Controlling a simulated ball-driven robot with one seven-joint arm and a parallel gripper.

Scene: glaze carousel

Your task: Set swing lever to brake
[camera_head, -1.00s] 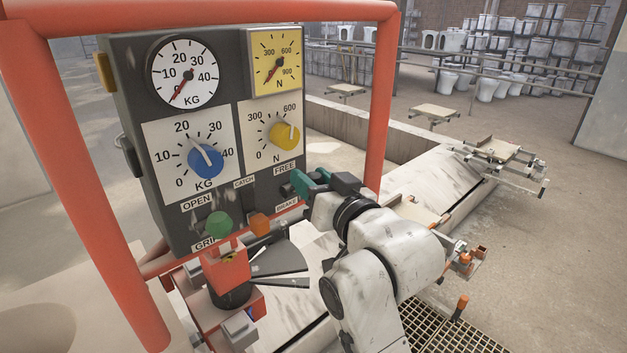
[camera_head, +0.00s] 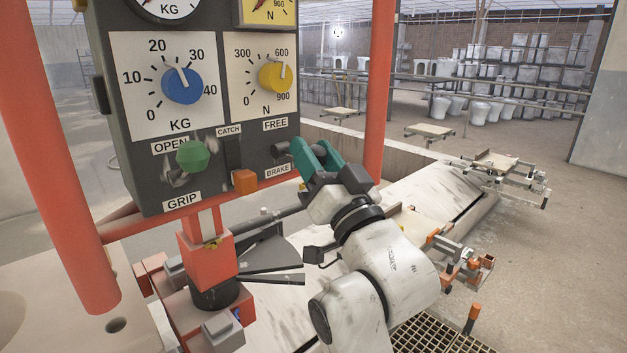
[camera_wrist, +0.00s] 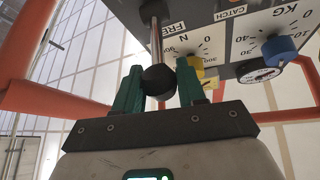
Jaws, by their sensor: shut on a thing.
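The swing lever has a dark pivot (camera_head: 281,149) on the control panel (camera_head: 215,140), between the FREE label (camera_head: 275,124) and the BRAKE label (camera_head: 277,170). In the wrist view its steel rod (camera_wrist: 155,45) runs from the dark pivot to a round black knob (camera_wrist: 158,80). My gripper (camera_head: 318,153), with teal fingers, is shut on that knob, one finger on each side; it also shows in the wrist view (camera_wrist: 160,84). In the head view my fingers hide most of the rod and knob, so the exact lever setting is hard to tell.
A green knob (camera_head: 193,155) sits between OPEN and GRIP, and an orange catch knob (camera_head: 244,181) lies close left of my gripper. A blue dial (camera_head: 182,86) and yellow dial (camera_head: 275,77) are above. Red posts (camera_head: 379,90) frame the panel.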

